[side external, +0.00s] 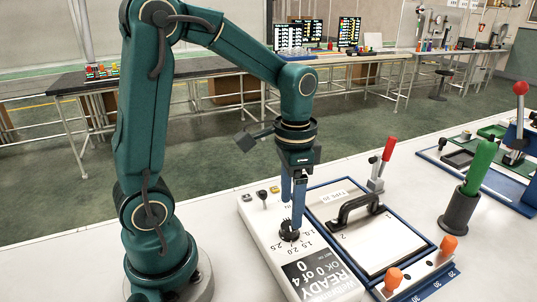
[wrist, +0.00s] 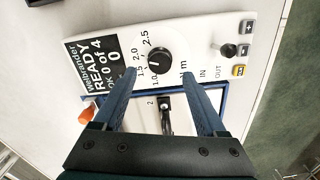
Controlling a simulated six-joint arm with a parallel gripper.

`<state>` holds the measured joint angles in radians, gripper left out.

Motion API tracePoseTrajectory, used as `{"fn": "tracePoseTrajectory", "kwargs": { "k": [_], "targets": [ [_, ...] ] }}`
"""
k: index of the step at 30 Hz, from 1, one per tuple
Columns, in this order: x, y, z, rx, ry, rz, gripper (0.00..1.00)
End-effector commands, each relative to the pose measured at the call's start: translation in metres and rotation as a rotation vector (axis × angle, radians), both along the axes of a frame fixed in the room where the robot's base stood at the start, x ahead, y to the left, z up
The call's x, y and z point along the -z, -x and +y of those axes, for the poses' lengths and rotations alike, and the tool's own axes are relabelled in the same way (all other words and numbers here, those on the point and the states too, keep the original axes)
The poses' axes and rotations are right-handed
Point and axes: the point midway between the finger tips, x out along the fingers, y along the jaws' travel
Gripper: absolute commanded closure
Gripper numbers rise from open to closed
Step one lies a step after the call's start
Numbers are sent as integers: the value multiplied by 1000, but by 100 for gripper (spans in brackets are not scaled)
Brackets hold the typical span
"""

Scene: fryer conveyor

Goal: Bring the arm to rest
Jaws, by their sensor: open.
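My green arm stands at the left of the side external view and reaches over the white control panel (side external: 262,222). My gripper (side external: 292,214) points down with its blue fingers apart, close to the black dial knob (side external: 289,236). In the wrist view my gripper (wrist: 160,78) is open and empty, and the black knob (wrist: 160,60) shows beyond and between the fingertips. Whether a finger touches the knob I cannot tell. The panel's dark display (wrist: 92,62) reads READY, OK 0 of 4 and 0.
Beside the panel is a blue-framed fixture with a white plate (side external: 385,245), a black handle (side external: 354,207) and a red-tipped lever (side external: 388,150). A green-handled tool stands in a grey holder (side external: 459,212). Orange knobs (side external: 448,244) sit at the fixture's front. Bare white tabletop lies around the panel's left side.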

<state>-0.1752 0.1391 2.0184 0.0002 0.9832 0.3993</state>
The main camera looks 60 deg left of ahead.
Motion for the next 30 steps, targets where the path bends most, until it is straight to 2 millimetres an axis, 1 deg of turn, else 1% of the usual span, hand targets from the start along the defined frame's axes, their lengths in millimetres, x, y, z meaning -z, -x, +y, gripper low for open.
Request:
{"fn": "tracePoseTrajectory", "kwargs": {
  "k": [3, 11, 14, 17, 21, 24, 27, 30],
  "targets": [
    [-4, 0, 0, 0, 0, 0, 26],
    [-5, 0, -1, 2, 0, -1, 26],
    [-12, -2, -3, 12, -6, -34, 26],
    [-27, 1, -8, 34, -15, -96, 26],
    [-52, 15, -19, 40, -26, -216, 26],
    [-64, 29, -27, 19, -24, -302, 26],
    [-71, 44, -33, -16, -13, -381, 26],
    [-73, 57, -37, -58, 5, -444, 26]
  ]
}}
